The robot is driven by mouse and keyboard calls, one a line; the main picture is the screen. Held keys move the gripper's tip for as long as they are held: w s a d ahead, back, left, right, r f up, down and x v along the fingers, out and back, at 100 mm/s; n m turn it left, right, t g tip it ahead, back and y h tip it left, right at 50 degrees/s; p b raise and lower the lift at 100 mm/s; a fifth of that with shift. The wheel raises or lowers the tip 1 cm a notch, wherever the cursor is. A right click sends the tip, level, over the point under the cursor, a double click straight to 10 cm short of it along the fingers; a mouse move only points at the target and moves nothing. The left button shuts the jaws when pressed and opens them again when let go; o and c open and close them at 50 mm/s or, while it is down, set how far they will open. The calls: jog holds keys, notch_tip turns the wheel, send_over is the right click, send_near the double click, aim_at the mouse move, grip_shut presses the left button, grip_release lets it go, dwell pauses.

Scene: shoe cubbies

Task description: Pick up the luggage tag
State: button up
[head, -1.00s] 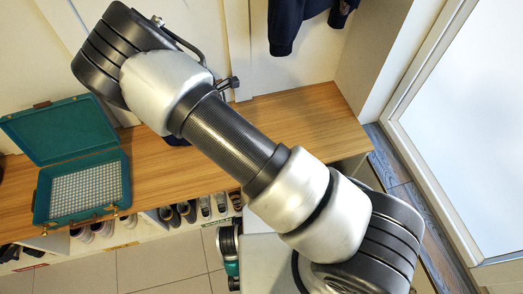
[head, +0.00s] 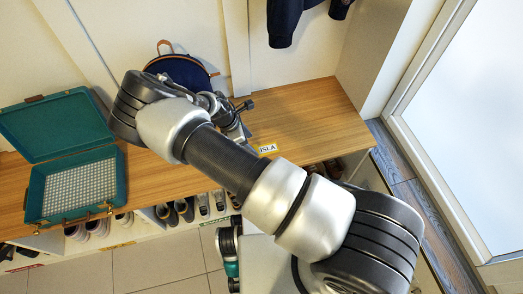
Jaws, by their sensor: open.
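An open teal case (head: 121,185) with a checked lining stands on the bench (head: 309,108) at the left. A dark blue backpack (head: 186,71) leans on the wall behind my wrist. Shoes (head: 183,208) fill cubbies below. The bench's right side is clear.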

aim_at(270, 148)
jog(key=b+x, duration=0.1)
jog(key=x, duration=0.3)
jog(key=shift+d+f, duration=0.15)
jog(key=shift+f, duration=0.05)
jog(key=c, duration=1.1)
